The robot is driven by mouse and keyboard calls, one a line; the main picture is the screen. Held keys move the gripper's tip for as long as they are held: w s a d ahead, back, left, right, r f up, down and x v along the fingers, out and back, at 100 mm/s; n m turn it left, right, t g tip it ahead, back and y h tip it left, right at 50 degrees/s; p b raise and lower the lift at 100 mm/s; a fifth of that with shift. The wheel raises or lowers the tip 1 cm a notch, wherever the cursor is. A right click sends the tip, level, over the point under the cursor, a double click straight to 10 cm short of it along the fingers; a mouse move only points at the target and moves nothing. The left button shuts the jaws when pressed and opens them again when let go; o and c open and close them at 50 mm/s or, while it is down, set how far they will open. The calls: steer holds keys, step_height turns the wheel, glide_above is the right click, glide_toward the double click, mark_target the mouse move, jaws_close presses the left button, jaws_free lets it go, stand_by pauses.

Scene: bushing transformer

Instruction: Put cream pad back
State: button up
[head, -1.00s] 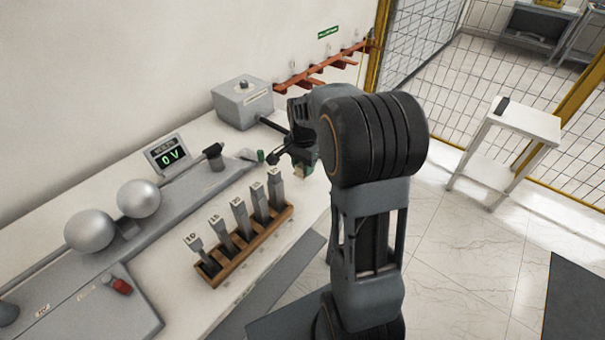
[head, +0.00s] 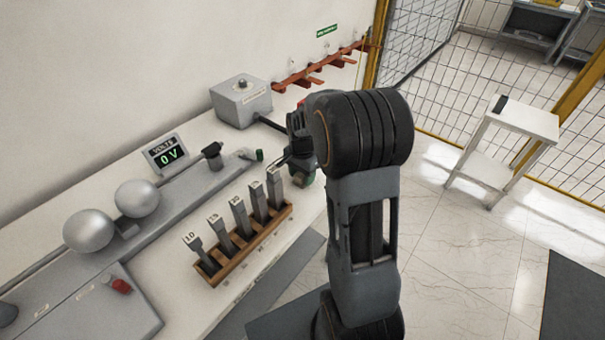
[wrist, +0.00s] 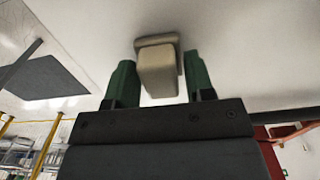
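The cream pad (wrist: 158,72) is a small pale block with a wider rim at its far end. In the wrist view it lies between the two green fingers of my gripper (wrist: 160,78). A narrow gap shows on the right side of the pad; on the left the finger is very close to it, and I cannot tell whether it touches. The fingers look open around the pad. In the head view my gripper (head: 303,178) hangs over the bench's right end, partly behind my arm. The pad is not clearly visible there.
A wooden rack (head: 247,248) with several numbered grey blocks stands just left of my gripper. A grey box (head: 241,103) is behind it, near an orange wall rack (head: 322,70). A meter (head: 166,154) reads 0 V. A white side table (head: 522,122) stands off right.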

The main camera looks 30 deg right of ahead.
steer(key=shift+o, duration=0.7)
step_height(320, 180, up, 12)
steer(key=shift+r, duration=0.15)
stand_by(0.5)
